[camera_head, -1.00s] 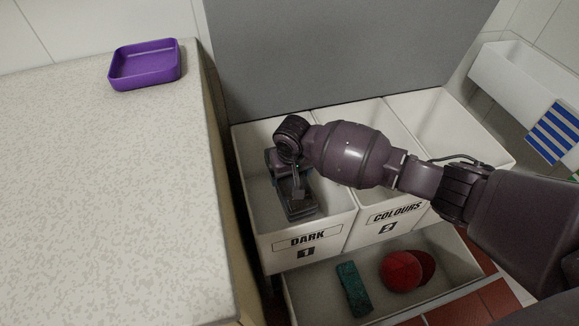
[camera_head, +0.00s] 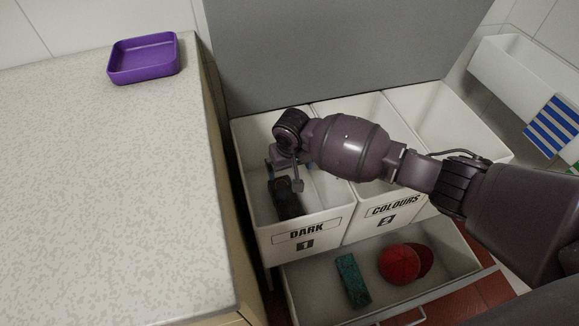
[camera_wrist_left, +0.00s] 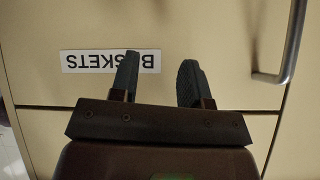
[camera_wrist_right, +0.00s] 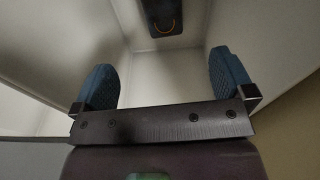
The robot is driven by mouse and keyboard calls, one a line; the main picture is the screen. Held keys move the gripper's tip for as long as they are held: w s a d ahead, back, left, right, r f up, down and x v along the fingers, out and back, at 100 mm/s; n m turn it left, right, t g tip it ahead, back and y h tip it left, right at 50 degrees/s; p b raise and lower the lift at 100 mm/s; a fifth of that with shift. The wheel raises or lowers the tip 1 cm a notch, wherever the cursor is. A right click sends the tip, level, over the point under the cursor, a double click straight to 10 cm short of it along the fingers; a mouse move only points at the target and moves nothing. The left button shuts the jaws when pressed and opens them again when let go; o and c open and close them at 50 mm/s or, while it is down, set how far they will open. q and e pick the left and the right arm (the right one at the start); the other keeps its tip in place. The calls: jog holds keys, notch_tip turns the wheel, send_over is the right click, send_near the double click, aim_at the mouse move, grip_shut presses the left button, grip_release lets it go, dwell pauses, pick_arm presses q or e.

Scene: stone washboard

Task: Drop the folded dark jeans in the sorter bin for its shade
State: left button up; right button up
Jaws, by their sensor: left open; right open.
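The folded dark jeans (camera_head: 290,207) lie down inside the white bin (camera_head: 262,232) labelled DARK 1. They also show at the top of the right wrist view (camera_wrist_right: 162,18), dark with an orange curved mark. My right gripper (camera_head: 289,166) is above them inside that bin, fingers spread. In the right wrist view my right gripper (camera_wrist_right: 162,82) is open with nothing between its fingers, and the jeans are apart from it. My left gripper (camera_wrist_left: 158,82) is open and empty in front of a cream panel labelled BASKETS.
The COLOURS 2 bin (camera_head: 383,228) and a third white bin (camera_head: 440,112) stand to the right. A lower drawer (camera_head: 318,300) holds a teal folded item (camera_head: 352,281) and a red cap (camera_head: 398,264). A purple tray (camera_head: 143,60) sits on the speckled counter (camera_head: 90,190).

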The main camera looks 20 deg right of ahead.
pick_arm(q)
jog(key=p, duration=0.1)
jog(key=s+r+n+p, duration=0.1)
jog(key=p, duration=0.1)
jog(key=shift+s+a, duration=0.2)
jog(key=shift+a, duration=0.15)
pick_arm(e)
notch_tip(320, 180, up, 10)
jog(key=s, duration=0.1)
pick_arm(q)
jog(key=shift+w+d+r, duration=0.1)
jog(key=shift+w+r, duration=0.05)
jog(key=shift+w, duration=0.1)
pick_arm(e)
jog(key=shift+s, duration=0.1)
